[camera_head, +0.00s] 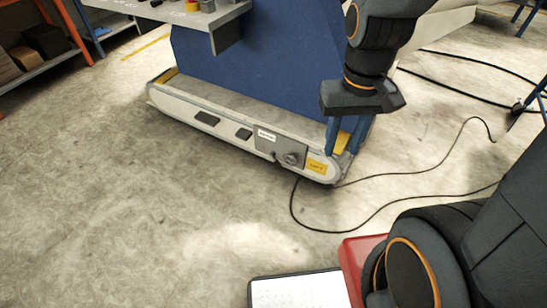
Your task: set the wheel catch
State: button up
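A long low light-grey base (205,107) under a blue body carries a grey panel (270,147) with a small round metal knob or lever (291,158) near its right end. This may be the wheel catch, but I cannot tell for certain. A yellow label (317,166) sits to the right of the knob. My gripper (342,150) points down at the right end of the base, to the right of the knob and apart from it in the picture. Its two blue fingers are spread, with a yellow patch of the base showing between them. No wheel can be made out.
A grey shelf (170,12) with small items juts from the blue body (260,65). Black cables (400,200) lie on the floor at the right. A red box (352,262) and a white-topped panel (300,290) are at the bottom. The concrete floor at left is clear.

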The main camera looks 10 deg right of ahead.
aim_at(271, 155)
jog(key=z, duration=0.1)
jog(key=k, duration=0.35)
jog(key=u, duration=0.7)
jog(key=i, duration=1.55)
jog(key=z, duration=1.5)
jog(key=k, duration=1.4)
jog(key=u, duration=0.85)
